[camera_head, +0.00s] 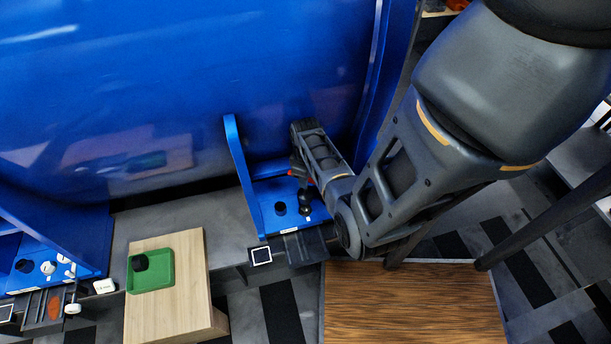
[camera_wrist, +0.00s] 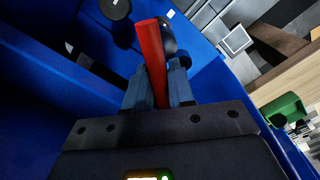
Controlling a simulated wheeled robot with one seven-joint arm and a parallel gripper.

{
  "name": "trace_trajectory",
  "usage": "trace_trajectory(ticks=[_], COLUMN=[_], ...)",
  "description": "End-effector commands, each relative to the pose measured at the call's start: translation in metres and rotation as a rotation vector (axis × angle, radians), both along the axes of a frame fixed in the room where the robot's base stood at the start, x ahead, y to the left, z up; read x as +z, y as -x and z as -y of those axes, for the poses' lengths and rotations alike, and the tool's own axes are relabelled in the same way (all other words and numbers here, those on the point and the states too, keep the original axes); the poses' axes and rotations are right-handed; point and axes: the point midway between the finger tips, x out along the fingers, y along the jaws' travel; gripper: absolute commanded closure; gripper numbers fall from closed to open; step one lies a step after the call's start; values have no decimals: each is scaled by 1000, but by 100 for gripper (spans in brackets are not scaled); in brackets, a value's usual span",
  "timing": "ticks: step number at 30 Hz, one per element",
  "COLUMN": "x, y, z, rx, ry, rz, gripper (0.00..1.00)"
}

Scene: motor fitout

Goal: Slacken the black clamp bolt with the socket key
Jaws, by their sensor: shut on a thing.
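My gripper (camera_head: 300,170) is shut on the socket key, gripping its red handle (camera_wrist: 151,55). The red handle also shows in the head view (camera_head: 293,173). The key's black end (camera_wrist: 168,37) lies just past the fingertips (camera_wrist: 158,88) in the wrist view. In the head view a dark upright shape (camera_head: 305,200), the clamp bolt or the key's socket over it, stands on the blue motor foot (camera_head: 262,190) below my gripper. I cannot tell whether the socket is seated on the bolt, as they overlap.
A black round spot (camera_head: 279,208) is on the foot. A green tray (camera_head: 163,284) with a dark piece in it sits on a wooden block (camera_head: 160,320) at the left. A second blue foot with white fittings (camera_head: 47,267) is farther left. The blue motor housing (camera_head: 200,90) rises behind.

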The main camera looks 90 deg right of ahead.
Motion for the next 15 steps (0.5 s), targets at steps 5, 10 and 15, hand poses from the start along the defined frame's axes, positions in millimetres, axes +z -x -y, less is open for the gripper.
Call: trace_trajectory(ticks=[5, 10, 15], x=[2, -11, -29], y=[-1, 0, 0], z=[0, 0, 0], rx=[-220, -373, -369], ry=[0, 0, 0], rz=[0, -1, -1], gripper=[100, 100, 100])
